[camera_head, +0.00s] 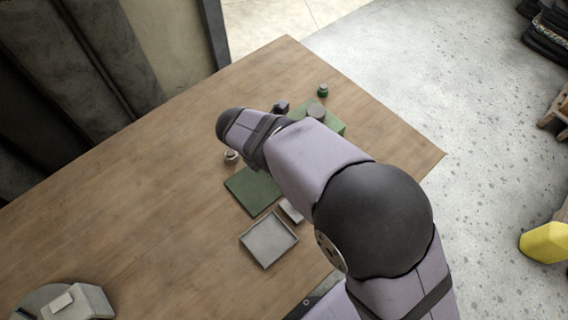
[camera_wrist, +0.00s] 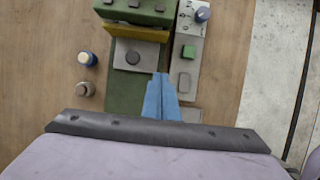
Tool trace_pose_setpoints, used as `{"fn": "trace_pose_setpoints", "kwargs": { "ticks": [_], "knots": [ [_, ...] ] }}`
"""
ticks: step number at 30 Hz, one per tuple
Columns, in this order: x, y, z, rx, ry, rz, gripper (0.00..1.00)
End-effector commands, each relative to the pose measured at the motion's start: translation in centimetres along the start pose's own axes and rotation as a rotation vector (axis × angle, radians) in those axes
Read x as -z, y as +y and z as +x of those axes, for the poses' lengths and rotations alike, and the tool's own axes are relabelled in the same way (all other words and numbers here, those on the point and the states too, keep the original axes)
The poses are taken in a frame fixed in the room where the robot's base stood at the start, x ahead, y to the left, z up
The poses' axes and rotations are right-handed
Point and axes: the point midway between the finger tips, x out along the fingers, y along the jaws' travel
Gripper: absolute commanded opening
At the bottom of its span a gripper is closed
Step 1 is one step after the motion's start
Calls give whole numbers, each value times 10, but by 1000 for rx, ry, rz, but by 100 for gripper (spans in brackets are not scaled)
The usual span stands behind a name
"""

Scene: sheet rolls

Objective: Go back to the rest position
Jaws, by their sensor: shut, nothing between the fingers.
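My gripper (camera_wrist: 162,98) shows in the wrist view as two blue fingers close together, shut and empty. The fingertips appear over the lower right part of a green base (camera_wrist: 124,92), next to a grey plate with a dark round knob (camera_wrist: 135,54). In the head view my arm reaches across the table, and the fingers are hidden behind it. The green base (camera_head: 252,190) shows partly there, left of my arm.
The wooden table (camera_head: 150,200) is mostly clear on the left. A shallow grey tray (camera_head: 268,241) lies near my arm.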

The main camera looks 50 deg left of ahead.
Motion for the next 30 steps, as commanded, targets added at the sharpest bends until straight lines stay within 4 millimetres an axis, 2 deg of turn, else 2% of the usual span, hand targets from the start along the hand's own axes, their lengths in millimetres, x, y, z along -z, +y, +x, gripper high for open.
{"fn": "trace_pose_setpoints", "kwargs": {
  "ticks": [7, 11, 14, 18, 20, 25, 30],
  "knots": [
    [0, 0, 0, 0, 0, 15, 0],
    [0, 0, 0, -1, 0, 98, 0],
    [1, 2, 0, -9, 4, 227, 0],
    [10, 4, 2, -11, 42, 513, 0],
    [21, -6, 9, 19, 64, 649, 0],
    [58, -58, 33, 167, 94, 981, 0],
    [80, -115, 35, 305, 90, 1264, 0]
  ]
}}
